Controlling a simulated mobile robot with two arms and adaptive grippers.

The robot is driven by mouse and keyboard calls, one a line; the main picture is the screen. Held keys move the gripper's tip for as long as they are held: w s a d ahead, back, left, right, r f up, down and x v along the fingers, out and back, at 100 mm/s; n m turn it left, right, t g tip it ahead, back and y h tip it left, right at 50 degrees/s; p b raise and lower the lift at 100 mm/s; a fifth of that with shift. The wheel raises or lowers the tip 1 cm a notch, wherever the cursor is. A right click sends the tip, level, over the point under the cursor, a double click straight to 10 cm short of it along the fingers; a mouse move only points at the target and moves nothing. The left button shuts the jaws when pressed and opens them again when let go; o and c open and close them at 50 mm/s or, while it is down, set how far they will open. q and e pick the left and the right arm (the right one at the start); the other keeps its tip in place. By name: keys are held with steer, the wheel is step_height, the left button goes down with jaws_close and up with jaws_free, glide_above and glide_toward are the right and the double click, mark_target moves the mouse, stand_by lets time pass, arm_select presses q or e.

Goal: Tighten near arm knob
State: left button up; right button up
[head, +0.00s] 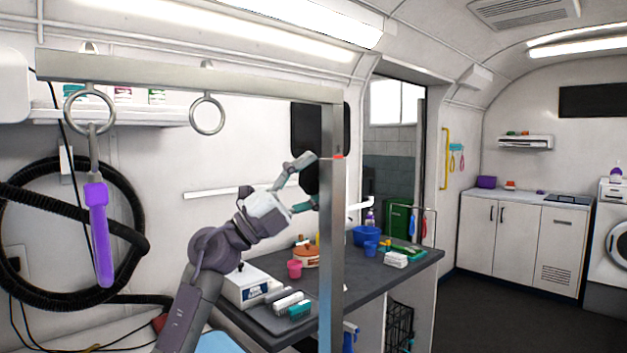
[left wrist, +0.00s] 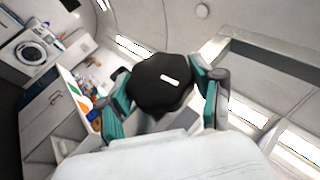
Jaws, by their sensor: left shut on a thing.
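The arm knob is a black, lobed disc with a white mark (left wrist: 162,84), close in front of the camera in the left wrist view. My left gripper (head: 312,183) reaches the upright grey post (head: 332,250) from its left side. In the left wrist view its teal-padded fingers stand on either side of the knob, shut on it. A small red mark (head: 338,157) shows on the post at finger height. My right gripper is in neither view.
A horizontal grey bar (head: 200,78) runs from the post to the left, with two hanging rings (head: 207,115) and a purple-handled strap (head: 101,235). Floor at right is clear.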

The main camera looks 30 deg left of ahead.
mark_target(302, 190)
arm_select(q)
steer(key=o, duration=1.1)
steer(key=shift+o, duration=0.2)
steer(key=v, duration=0.5)
steer(key=shift+f, duration=0.2)
steer(key=s+a, duration=0.8)
steer(key=shift+a+r, duration=0.15)
steer(key=shift+a, duration=0.25)
steer(key=shift+s, duration=0.1)
